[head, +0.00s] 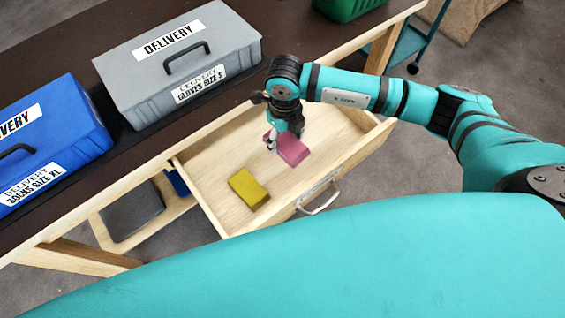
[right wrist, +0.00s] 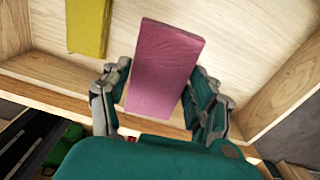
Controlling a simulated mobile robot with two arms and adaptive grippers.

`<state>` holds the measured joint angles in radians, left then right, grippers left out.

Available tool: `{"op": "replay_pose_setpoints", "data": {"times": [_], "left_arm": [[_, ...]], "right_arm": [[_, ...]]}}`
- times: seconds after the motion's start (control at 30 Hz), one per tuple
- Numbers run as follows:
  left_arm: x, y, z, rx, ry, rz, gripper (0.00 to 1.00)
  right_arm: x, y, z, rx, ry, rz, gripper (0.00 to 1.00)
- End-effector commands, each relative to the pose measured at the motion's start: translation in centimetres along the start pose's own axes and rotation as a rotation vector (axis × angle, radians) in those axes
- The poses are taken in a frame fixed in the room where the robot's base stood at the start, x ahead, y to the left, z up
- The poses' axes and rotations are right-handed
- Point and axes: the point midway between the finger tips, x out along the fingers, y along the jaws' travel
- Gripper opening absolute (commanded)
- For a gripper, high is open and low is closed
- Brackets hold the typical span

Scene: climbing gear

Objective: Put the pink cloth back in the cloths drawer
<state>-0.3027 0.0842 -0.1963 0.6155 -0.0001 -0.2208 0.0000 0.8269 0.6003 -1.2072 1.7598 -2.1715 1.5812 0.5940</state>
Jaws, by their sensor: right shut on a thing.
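The pink cloth (head: 291,149) is a folded block held in my right gripper (head: 272,141), over the open wooden drawer (head: 205,190). In the right wrist view the pink cloth (right wrist: 163,62) sits between the two fingers of my right gripper (right wrist: 158,98), which are closed on its sides. The drawer floor (right wrist: 235,30) lies beneath it; I cannot tell whether the cloth touches the floor. A yellow cloth (head: 249,188) lies in the drawer, left of the pink one, and also shows in the right wrist view (right wrist: 88,25). My left gripper is not in view.
The drawer is pulled out from a dark-topped table (head: 60,45). On the table stand a grey box (head: 200,65) labelled gloves, a blue box (head: 50,140) labelled socks, and a green crate (head: 345,8). The drawer's front has a handle (head: 320,203). Its floor has bare room around the cloths.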

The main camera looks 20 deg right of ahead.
Motion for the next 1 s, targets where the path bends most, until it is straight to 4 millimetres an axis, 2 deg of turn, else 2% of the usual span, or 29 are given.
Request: {"op": "replay_pose_setpoints", "data": {"times": [0.17, 0.5, 1.0], "left_arm": [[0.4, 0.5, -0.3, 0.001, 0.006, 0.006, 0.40], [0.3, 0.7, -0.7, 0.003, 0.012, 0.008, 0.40], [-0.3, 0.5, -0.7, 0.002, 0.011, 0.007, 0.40]], "right_arm": [[0.3, 0.0, 0.6, 0.139, -0.001, -0.002, 0.31], [0.5, 0.0, 0.7, 0.154, 0.000, -0.002, 0.31], [7.2, 0.0, 0.6, 0.154, 0.003, -0.001, 0.31]]}}
